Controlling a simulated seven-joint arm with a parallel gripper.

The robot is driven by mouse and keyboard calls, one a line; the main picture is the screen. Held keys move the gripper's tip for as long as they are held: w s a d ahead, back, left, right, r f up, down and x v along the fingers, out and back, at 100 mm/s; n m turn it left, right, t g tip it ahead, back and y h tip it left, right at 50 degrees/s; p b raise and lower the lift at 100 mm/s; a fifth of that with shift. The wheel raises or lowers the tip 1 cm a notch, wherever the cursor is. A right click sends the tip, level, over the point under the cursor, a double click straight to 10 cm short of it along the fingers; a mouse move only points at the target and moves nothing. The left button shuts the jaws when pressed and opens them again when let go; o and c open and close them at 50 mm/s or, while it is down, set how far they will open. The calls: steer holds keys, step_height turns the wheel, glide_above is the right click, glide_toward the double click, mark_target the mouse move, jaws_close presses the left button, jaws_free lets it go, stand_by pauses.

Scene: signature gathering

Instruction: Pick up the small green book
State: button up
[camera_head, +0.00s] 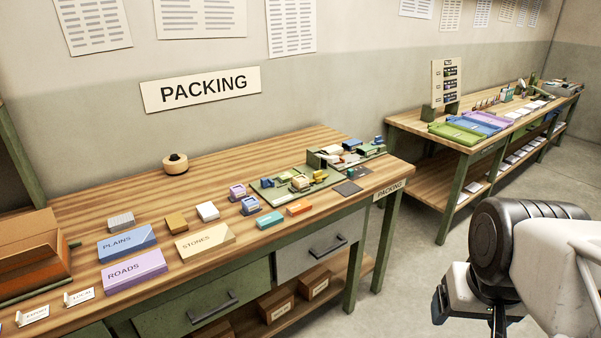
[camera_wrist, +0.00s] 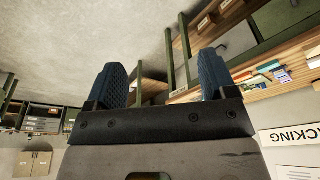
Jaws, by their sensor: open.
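A small flat teal-green block (camera_head: 270,221), perhaps the small green book, lies near the front edge of the packing bench in the head view. An orange block (camera_head: 298,208) lies just right of it. I cannot tell for certain that it is a book. My gripper (camera_wrist: 161,72) is open and empty in the wrist view, its two blue-grey fingers apart. It is out in front of the bench, well away from the block. In the head view my arm shows at the lower right, with the fingertips not clearly seen.
The packing bench (camera_head: 110,203) also holds a blue PLAINS box (camera_head: 127,243), a purple ROADS box (camera_head: 134,272), a cream STONES box (camera_head: 205,241) and a green board (camera_head: 270,194) with small models. A second bench (camera_head: 409,125) stands right. Open floor (camera_head: 400,290) lies between bench and arm.

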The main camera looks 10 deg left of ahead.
steer(key=shift+w+r, duration=0.1)
